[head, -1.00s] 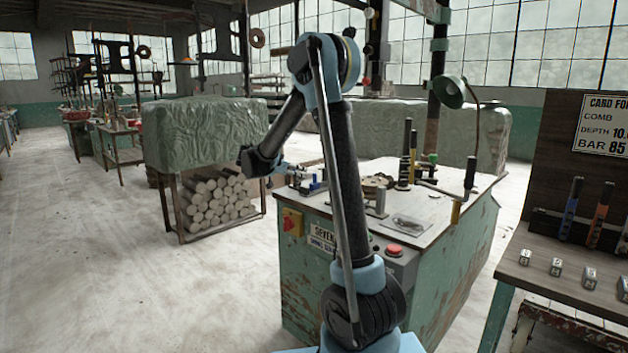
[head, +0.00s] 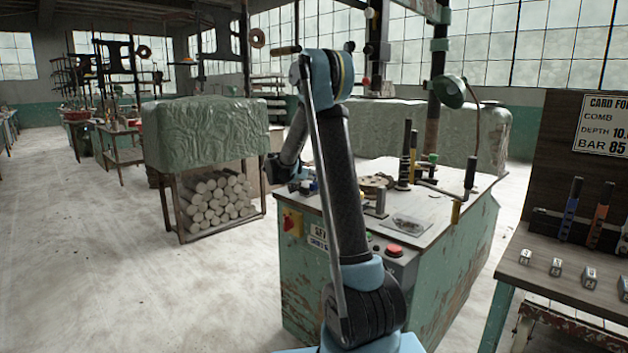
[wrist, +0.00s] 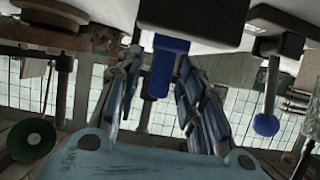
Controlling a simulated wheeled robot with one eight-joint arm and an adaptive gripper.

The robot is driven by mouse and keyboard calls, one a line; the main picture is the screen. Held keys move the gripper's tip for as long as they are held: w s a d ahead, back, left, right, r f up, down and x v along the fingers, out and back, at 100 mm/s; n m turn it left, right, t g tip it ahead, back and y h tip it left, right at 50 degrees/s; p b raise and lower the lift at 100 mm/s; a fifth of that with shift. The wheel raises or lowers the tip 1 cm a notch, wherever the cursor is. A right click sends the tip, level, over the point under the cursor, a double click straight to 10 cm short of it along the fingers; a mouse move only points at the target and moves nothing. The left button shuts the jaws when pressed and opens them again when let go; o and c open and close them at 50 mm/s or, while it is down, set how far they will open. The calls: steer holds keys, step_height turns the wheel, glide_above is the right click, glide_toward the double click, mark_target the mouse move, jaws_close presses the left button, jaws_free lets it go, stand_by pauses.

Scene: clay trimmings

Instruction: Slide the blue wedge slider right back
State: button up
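In the wrist view, which is upside down, a dark blue block (wrist: 168,58) hangs from a black part at the top; it looks like the wedge slider. My gripper (wrist: 157,75) is open, with one finger on each side of the block's lower part. A narrow gap shows at the left finger; I cannot tell whether the right finger touches. In the head view, my arm partly hides the left end of the bench top (head: 445,206), where small blue parts (head: 306,187) show. My fingers are not clear there.
A blue ball knob on a lever (wrist: 266,124) is close by on the right in the wrist view. Open floor is left.

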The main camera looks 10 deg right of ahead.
jaws_close()
steer(key=shift+w+d, duration=0.5)
steer(key=shift+d, duration=0.15)
steer(key=shift+w+d, duration=0.45)
steer(key=shift+d, duration=0.2)
jaws_free()
steer(key=shift+a, duration=0.1)
steer(key=v, duration=1.2)
